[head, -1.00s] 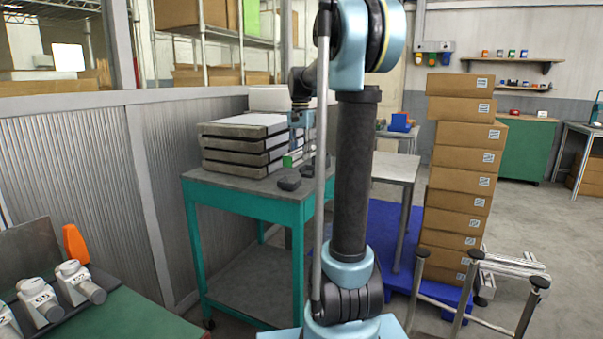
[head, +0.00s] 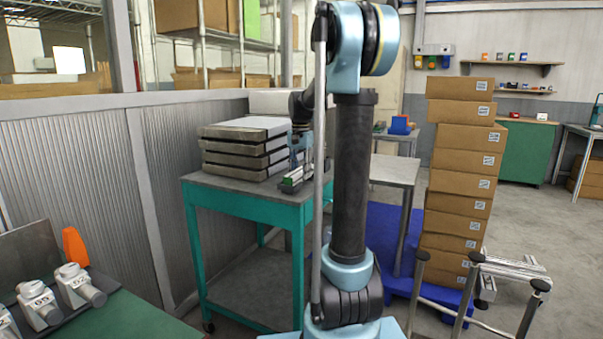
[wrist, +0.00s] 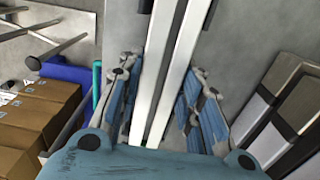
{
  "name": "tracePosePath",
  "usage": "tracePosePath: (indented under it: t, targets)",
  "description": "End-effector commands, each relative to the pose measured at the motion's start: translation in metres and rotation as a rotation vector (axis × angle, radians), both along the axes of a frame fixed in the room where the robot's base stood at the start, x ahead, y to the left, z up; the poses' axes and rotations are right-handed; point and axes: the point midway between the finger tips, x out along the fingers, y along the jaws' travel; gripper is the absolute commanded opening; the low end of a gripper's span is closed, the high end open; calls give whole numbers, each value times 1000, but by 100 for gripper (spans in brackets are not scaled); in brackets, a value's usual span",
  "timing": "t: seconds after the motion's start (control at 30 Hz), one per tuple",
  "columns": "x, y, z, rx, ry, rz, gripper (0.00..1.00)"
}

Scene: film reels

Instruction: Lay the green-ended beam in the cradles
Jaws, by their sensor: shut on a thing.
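The beam (wrist: 183,62) is a pale metal bar with a dark lengthwise groove. In the wrist view it runs from top to bottom between the blue-grey fingers of my gripper (wrist: 163,75), which is shut on it. In the head view my gripper (head: 300,152) is low over the teal table (head: 245,205), partly behind my arm. The beam's green end (head: 296,174) shows just below it, at a dark cradle (head: 288,186). Whether the beam rests in the cradle or hovers just above it I cannot tell. The far end and other cradle are hidden.
A stack of grey slabs or cases (head: 243,150) stands on the table close to the left of the gripper. A corrugated partition (head: 70,170) is further left. A tall stack of cardboard boxes (head: 460,180) stands on a blue pallet at right.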

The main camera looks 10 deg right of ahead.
Motion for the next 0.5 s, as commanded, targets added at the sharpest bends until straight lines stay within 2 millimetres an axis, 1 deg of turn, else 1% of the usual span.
tracePosePath:
  t: [0.27,0.3,0.37,0.5]
  targets:
    - [0,-1,-7,0,0,-1,0]
    - [0,-1,-7,0,0,-1,40]
    - [0,-1,-6,0,0,-1,53]
    - [0,-1,-6,0,0,-1,53]
